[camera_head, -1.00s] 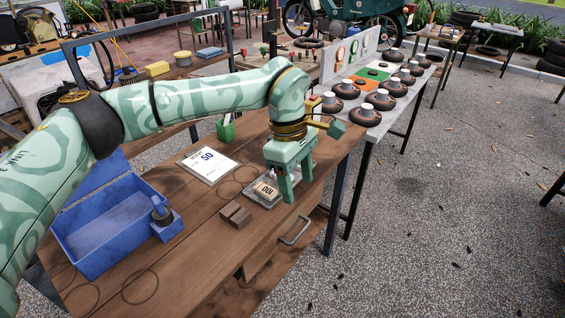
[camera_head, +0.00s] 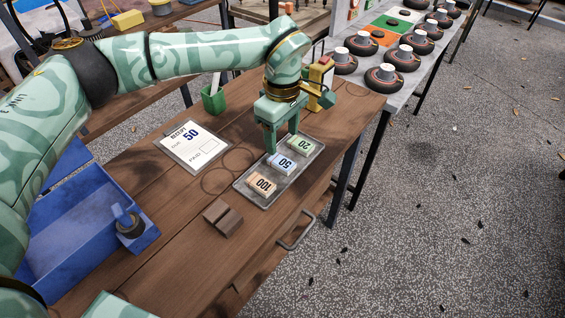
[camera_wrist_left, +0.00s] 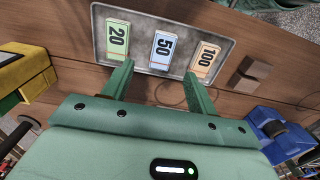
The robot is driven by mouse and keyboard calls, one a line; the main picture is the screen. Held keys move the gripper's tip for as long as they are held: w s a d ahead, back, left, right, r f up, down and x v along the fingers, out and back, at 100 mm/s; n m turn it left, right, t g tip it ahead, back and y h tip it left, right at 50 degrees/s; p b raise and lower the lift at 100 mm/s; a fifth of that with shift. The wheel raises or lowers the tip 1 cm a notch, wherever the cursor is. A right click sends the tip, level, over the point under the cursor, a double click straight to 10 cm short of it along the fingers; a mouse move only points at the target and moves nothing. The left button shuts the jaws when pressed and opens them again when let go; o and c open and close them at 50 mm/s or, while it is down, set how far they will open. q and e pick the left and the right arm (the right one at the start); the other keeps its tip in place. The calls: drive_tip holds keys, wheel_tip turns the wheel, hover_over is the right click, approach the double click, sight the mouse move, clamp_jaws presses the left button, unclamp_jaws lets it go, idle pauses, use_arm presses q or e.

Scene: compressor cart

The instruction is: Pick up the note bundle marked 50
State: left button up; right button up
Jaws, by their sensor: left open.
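My left gripper (camera_head: 281,141) is open and empty, fingers pointing down by the tray's far side. My right gripper is not in view.
A card reading 50 (camera_head: 190,146) lies left of the tray. A brown block (camera_head: 222,217), a green cup (camera_head: 213,99) and a blue bin (camera_head: 80,235) are on the wooden table. A yellow object (camera_head: 319,84) stands behind the gripper.

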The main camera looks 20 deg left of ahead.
sight(281, 161)
use_arm(q)
wheel_tip(281, 161, down, 2)
drive_tip(key=shift+s+f, duration=0.1)
drive_tip(key=shift+f, duration=0.1)
wheel_tip(281, 161, down, 5)
drive_tip(key=shift+b, duration=1.05)
drive_tip(key=shift+s+r, duration=0.1)
drive_tip(key=shift+c, duration=0.6)
drive_tip(key=c, duration=0.9)
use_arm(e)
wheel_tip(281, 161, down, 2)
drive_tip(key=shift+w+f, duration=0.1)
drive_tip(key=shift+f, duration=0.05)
